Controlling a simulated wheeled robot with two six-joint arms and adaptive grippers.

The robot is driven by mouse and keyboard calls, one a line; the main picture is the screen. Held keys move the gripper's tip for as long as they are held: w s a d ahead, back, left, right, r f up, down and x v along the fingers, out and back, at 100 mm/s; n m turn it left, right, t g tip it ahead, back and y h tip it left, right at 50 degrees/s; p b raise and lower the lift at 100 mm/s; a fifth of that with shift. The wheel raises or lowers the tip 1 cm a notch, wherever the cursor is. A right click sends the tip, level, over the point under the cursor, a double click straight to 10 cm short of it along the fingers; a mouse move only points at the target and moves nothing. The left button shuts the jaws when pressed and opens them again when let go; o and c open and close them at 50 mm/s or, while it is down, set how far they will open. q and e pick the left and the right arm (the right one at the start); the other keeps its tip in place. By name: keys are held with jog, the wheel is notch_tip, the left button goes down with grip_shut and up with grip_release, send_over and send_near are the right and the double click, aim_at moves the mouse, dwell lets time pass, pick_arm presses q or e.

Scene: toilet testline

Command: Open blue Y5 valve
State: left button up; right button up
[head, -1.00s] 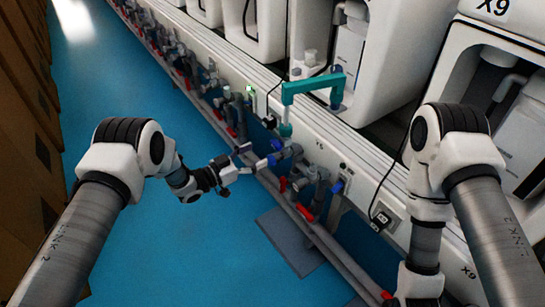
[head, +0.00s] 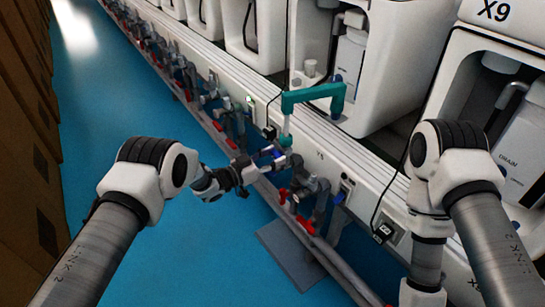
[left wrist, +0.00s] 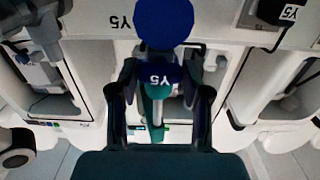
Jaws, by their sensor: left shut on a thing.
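The blue Y5 valve handle (left wrist: 158,75) is between the two fingers of my left gripper (left wrist: 160,92) in the left wrist view, and the gripper is shut on it. In the head view, my left gripper (head: 262,171) is at the pipe row beneath the teal pipe, where blue valve parts (head: 278,154) show small and partly hidden. My right arm runs out of the bottom edge, so its gripper is hidden.
A teal pipe (head: 313,93) arches just above the valve. Red-handled valves (head: 291,197) and grey pipes line the front of the white bench. A grey plate (head: 290,256) lies on the open blue floor (head: 195,250). Cardboard boxes (head: 30,150) stand at the left.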

pick_arm(q)
jog(key=shift+n, duration=0.5)
jog(key=n, duration=0.5)
jog(key=shift+n, duration=0.4)
jog(key=o, duration=1.2)
jog(key=shift+c, duration=0.2)
jog(key=shift+a, duration=0.1)
jog(key=v, duration=1.2)
